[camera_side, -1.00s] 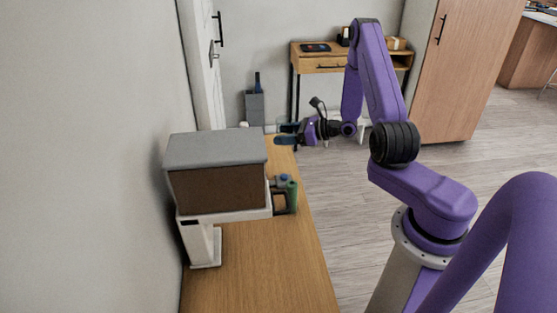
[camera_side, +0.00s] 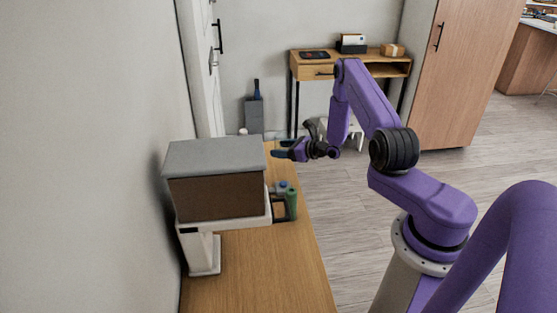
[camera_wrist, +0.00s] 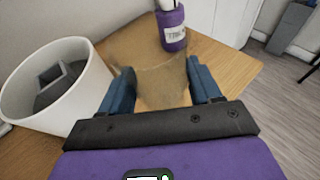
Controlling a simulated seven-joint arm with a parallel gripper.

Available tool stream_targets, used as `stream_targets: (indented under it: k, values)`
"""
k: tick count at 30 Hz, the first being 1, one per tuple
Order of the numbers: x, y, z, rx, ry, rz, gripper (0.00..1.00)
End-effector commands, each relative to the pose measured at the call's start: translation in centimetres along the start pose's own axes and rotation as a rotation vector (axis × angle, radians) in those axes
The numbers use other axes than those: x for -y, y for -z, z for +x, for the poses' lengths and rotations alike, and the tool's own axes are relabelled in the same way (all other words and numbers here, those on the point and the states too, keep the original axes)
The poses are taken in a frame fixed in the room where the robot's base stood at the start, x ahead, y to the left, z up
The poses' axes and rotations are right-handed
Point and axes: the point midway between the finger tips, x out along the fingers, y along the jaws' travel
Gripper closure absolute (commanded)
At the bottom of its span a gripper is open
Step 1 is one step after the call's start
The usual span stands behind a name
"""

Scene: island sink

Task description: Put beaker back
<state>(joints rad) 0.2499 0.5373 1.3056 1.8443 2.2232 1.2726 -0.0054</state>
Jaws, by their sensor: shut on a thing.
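A clear, brownish-looking glass beaker (camera_wrist: 150,72) stands between my two blue fingers in the wrist view. My gripper (camera_wrist: 160,85) is shut on its sides. In the side view my gripper (camera_side: 282,151) is at the far right edge of the wooden table, just right of the grey-topped box. The beaker is too small and see-through to make out clearly there. I cannot tell whether its base touches the table.
A white round container (camera_wrist: 58,108) with a grey thing inside stands close left of the beaker. A purple labelled bottle (camera_wrist: 172,30) stands just behind it. A grey-topped box unit (camera_side: 216,180) and a green-handled item (camera_side: 291,201) stand nearer on the table (camera_side: 265,270).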

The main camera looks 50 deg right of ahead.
Motion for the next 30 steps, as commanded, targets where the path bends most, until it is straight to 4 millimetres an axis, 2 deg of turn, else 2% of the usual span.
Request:
stream_targets:
  k: [3,9,14,22,30]
  values:
    - [0.7,1.2,1.6,0.001,-0.001,-0.001,0.69]
    - [1.3,2.2,2.9,0.001,-0.001,-0.001,0.69]
    - [1.6,2.7,3.5,0.001,0.000,0.000,0.69]
    - [1.6,5.4,4.4,0.000,0.000,0.001,0.69]
    - [1.6,5.5,4.4,0.001,0.000,0.000,0.69]
